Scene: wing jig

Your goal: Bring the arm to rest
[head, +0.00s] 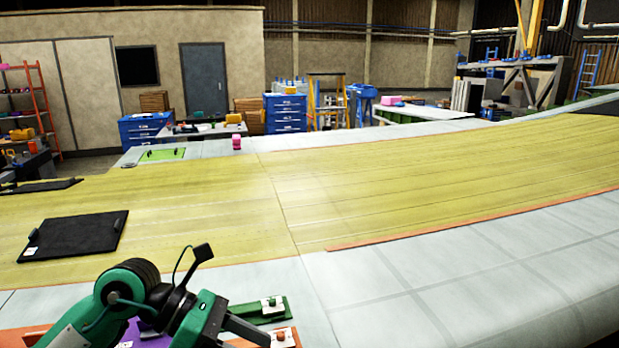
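My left arm comes in at the bottom left, with green and black links. Its gripper (245,332) points right and down at the picture's lower edge. One grey finger shows there, and the rest is cut off or hidden, so I cannot tell if it is open or shut. My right gripper is not in view. A green plate (240,311) with a small white block and knob lies just beyond the gripper. An orange piece with a similar white block (283,338) is partly hidden beside the finger. A purple piece (150,340) shows under the arm.
A large wing surface (400,185), yellow-green with grey edges, fills the middle. A black panel (75,236) lies on it at left. A pink object (236,142) stands at its far edge. Blue cabinets (285,112) stand behind. The wing's right side is clear.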

